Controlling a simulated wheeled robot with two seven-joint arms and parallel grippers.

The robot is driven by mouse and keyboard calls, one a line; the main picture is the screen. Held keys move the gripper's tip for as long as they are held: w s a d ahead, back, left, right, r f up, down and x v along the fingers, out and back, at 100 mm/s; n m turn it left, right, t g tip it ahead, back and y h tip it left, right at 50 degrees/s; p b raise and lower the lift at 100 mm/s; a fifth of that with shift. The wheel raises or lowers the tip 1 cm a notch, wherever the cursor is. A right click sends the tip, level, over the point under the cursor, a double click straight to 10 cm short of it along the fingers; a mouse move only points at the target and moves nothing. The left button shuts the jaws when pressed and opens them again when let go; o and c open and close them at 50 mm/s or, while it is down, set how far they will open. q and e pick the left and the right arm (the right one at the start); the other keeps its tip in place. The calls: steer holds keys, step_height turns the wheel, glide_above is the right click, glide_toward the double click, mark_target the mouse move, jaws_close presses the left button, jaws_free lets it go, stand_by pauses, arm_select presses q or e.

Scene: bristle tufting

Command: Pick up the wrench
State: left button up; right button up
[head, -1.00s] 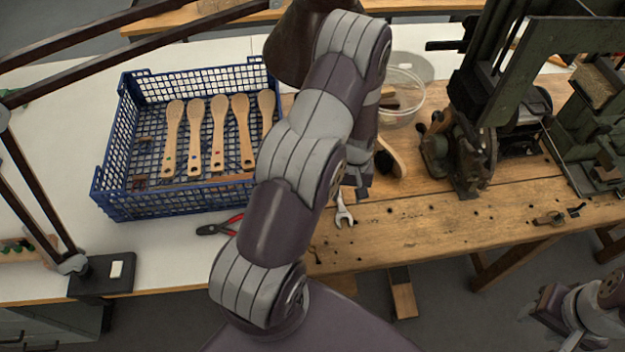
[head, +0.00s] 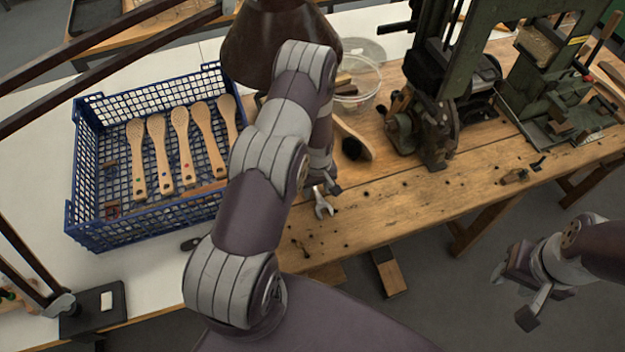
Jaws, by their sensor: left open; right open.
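The silver wrench (head: 323,208) lies on the wooden bench near its front edge. Its open jaw end shows toward me; its upper end is hidden at my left gripper. My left gripper (head: 328,187) is just above the wrench, with its fingers mostly hidden behind my own arm. It is open, and I cannot tell whether it touches the wrench. My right gripper (head: 517,291) is open and empty, off the front of the bench at the lower right.
A blue crate (head: 96,237) with several wooden brushes stands on the left. A dark-tufted brush (head: 352,147) and a clear bowl (head: 366,100) lie behind the wrench. A green machine (head: 437,130) stands to the right. The bench's front right is mostly clear.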

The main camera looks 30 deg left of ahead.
arm_select(q)
jaws_close()
steer(key=shift+r, duration=0.1)
